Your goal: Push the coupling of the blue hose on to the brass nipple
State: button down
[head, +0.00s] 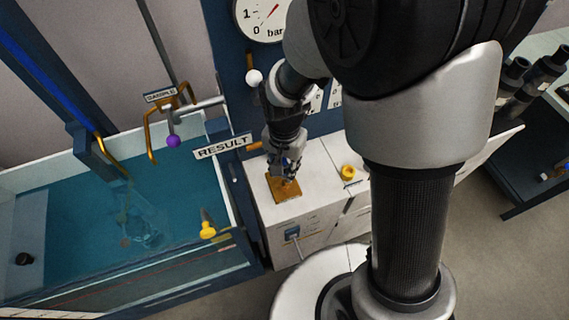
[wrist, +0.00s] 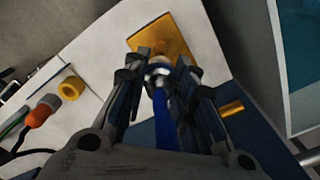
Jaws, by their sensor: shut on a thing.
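My gripper (head: 285,165) points down over an orange plate (head: 283,195) on the white cabinet top. In the wrist view its fingers (wrist: 160,60) are shut on the silver coupling (wrist: 158,73) of the blue hose (wrist: 161,110). The hose runs back between the fingers. The coupling's end is over the orange plate (wrist: 171,28); I cannot tell whether it touches. A brass stub (wrist: 231,108), which looks like the nipple, sticks out of the blue panel, to the right of the fingers and apart from the coupling. The stub also shows in the head view (head: 254,147), left of my gripper.
A yellow ring (head: 348,172) sits on the cabinet top right of the plate. An orange and grey plug (wrist: 40,112) shows at the wrist view's left.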

aim_at(284, 181)
jog(key=shift+f+b, duration=0.85)
jog(key=shift+f, duration=0.6)
jog(key=shift+f+b, duration=1.15)
jog(key=shift+f, duration=0.55)
dwell(0.4)
jog(key=c, duration=1.2)
grip_release()
jog(key=shift+c, duration=0.2)
notch_tip(284, 181, up, 12)
jog(key=shift+r, duration=0.1)
